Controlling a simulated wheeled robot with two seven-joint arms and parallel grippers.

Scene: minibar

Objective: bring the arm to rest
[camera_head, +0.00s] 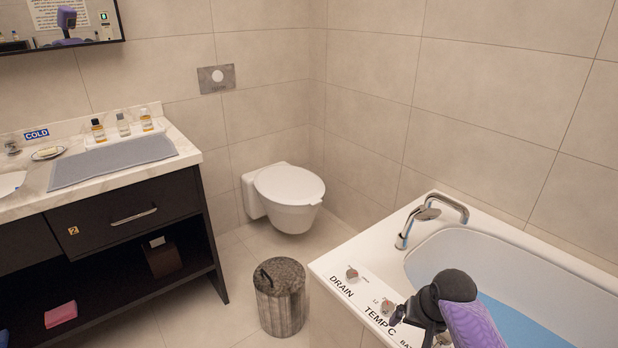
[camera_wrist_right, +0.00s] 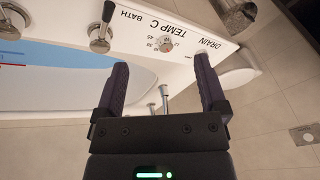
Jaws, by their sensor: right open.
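My right gripper (camera_head: 402,318) is at the lower right of the head view, above the control ledge of the bathtub (camera_head: 470,212). In the right wrist view its two dark fingers stand wide apart, with nothing held in the gap of the gripper (camera_wrist_right: 161,80). The ledge has a DRAIN knob (camera_head: 351,274) and a TEMP C dial (camera_head: 387,306), and the dial also shows in the wrist view (camera_wrist_right: 166,44). The fingers look apart from the knobs, though the distance is hard to judge. My left gripper is not in view.
A wall-mounted toilet (camera_head: 289,185) stands at the back corner. A lidded bin (camera_head: 280,297) is beside the tub. A dark vanity (camera_head: 130,220) with a grey mat (camera_head: 113,161) and several bottles is at left. The floor (camera_head: 190,318) between vanity and bin is clear.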

